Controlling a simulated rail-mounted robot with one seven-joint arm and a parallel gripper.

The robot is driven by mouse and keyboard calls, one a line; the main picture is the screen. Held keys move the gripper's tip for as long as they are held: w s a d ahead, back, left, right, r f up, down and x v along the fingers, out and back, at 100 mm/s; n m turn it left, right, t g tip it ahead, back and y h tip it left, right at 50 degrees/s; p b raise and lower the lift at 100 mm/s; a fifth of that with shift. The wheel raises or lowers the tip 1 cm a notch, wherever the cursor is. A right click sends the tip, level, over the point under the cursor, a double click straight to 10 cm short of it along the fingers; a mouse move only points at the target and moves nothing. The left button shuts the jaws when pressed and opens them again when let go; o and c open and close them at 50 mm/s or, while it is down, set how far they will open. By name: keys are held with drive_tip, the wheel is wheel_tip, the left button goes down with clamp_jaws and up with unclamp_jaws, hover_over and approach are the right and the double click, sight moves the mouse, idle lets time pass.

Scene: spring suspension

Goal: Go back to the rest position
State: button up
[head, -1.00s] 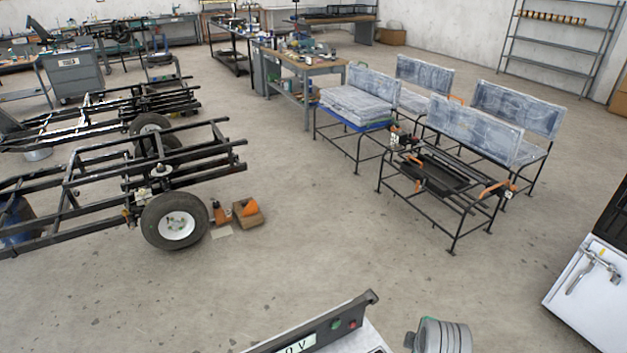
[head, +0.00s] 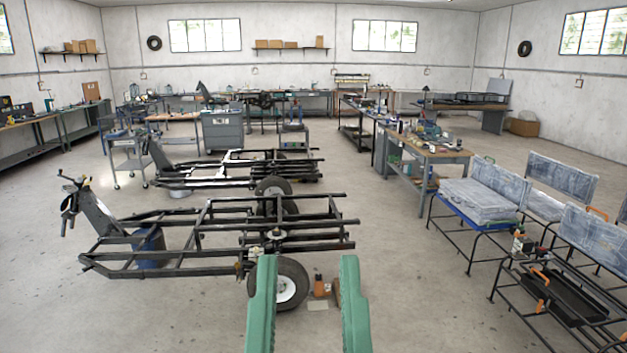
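My gripper (head: 308,260) shows at the bottom centre of the head view as two green fingers pointing up. The fingers stand wide apart with nothing held between them. Behind them, through the gap, I see the floor, part of a wheel (head: 287,286) and an orange jack (head: 320,286). The rest of my arm is out of the frame.
A black tube vehicle frame (head: 200,245) stands ahead, with another frame (head: 225,168) behind it. The floor at the left front is clear.

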wheel_tip(320, 180, up, 17)
drive_tip(key=p, duration=1.2)
drive_tip(key=shift+p, duration=0.4)
drive_tip(key=shift+w, duration=0.1)
